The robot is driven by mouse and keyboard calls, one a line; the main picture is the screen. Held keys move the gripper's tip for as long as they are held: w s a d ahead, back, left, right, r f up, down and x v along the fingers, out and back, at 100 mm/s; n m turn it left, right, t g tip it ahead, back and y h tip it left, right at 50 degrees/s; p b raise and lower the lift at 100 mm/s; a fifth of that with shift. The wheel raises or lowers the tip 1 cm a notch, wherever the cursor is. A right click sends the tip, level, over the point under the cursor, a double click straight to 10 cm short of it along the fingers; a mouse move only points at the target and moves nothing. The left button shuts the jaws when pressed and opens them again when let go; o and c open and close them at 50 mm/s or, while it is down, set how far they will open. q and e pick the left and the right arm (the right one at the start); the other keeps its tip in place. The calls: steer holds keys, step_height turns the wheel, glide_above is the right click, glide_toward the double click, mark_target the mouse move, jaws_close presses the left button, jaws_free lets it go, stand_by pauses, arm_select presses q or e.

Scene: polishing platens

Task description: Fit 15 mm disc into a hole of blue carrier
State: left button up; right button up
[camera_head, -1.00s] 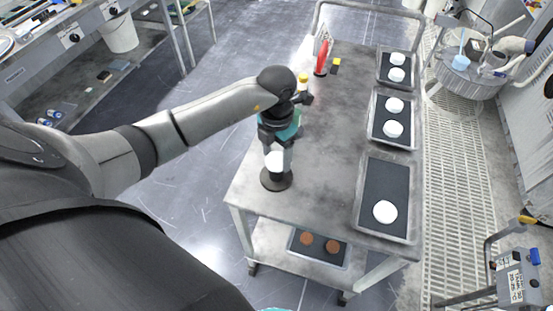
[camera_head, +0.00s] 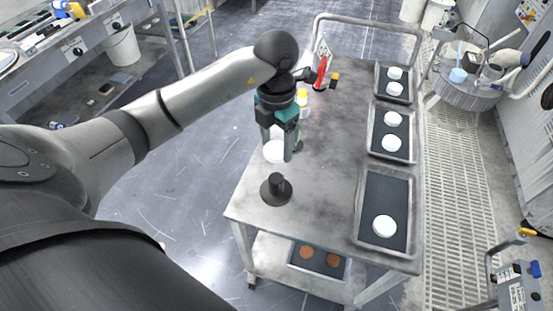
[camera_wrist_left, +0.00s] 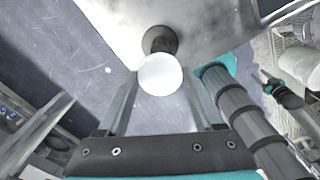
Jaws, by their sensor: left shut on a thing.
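My left gripper (camera_head: 279,155) is above the near left part of the grey cart top and is shut on a white round piece (camera_head: 273,151). In the left wrist view the white piece (camera_wrist_left: 160,74) sits between the two fingertips. A black stand (camera_head: 276,190) with a round base and short post is just below it on the cart; the post's top is bare. White discs lie in trays on the right, one in the near tray (camera_head: 384,226); I cannot tell which is 15 mm. I cannot make out a blue carrier. My right gripper is not in view.
The cart top (camera_head: 325,150) is clear in its middle. The middle tray (camera_head: 409,153) and far tray (camera_head: 378,90) hold two white discs each. Brown discs (camera_head: 306,251) lie on the lower shelf.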

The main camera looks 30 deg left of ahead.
mark_target(277, 149)
arm_select(q)
step_height(277, 149, up, 10)
steer(key=p, duration=0.1)
steer(key=shift+r, duration=0.2)
